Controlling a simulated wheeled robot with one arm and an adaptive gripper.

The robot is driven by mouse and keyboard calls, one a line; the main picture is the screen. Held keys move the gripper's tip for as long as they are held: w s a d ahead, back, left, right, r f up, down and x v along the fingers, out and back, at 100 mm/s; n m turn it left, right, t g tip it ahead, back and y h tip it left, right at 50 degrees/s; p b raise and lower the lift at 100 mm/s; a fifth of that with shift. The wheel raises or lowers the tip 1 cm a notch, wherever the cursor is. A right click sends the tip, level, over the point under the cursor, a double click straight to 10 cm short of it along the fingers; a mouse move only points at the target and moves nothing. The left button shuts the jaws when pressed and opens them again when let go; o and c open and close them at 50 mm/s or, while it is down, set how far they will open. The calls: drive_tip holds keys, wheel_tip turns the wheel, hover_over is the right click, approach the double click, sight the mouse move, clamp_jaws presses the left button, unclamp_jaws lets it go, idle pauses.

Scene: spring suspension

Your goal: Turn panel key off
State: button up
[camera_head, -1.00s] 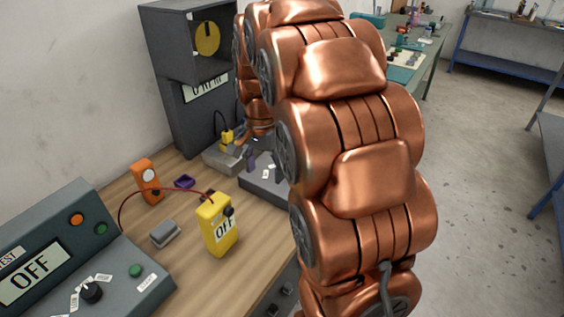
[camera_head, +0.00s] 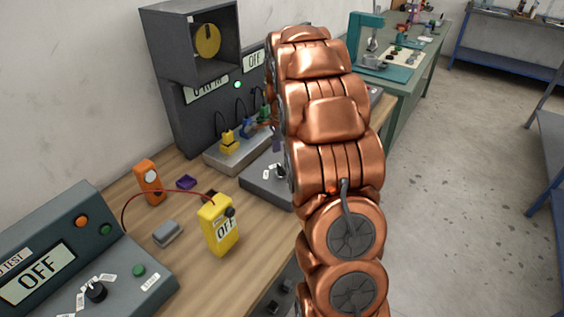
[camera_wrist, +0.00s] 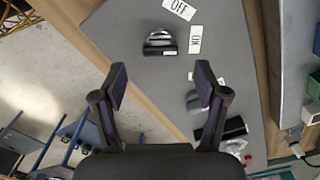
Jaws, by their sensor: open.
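The panel key (camera_wrist: 158,42) is a dark round switch with a silver grip on a grey panel (camera_wrist: 130,60) in the wrist view. Its grip lies roughly crosswise, toward the ON label (camera_wrist: 196,40); the OFF label (camera_wrist: 178,8) is above right. My gripper (camera_wrist: 161,72) is open and empty, its two dark fingers apart, with the key just beyond and between the tips in the picture; the gap in depth is unclear. In the head view part of the grey panel (camera_head: 258,186) shows on the bench; my copper arm hides the gripper.
On the same panel are a second knob (camera_wrist: 194,98) and a dark block (camera_wrist: 235,126). In the head view a yellow meter (camera_head: 218,226), an orange device (camera_head: 150,182), a plug block (camera_head: 214,158) and a test console (camera_head: 140,292) crowd the bench. Open floor (camera_head: 450,200) lies right.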

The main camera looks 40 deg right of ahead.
sight(282, 167)
drive_tip(key=shift+f+p, duration=0.55)
drive_tip(key=shift+f, duration=1.55)
drive_tip(key=c, duration=1.2)
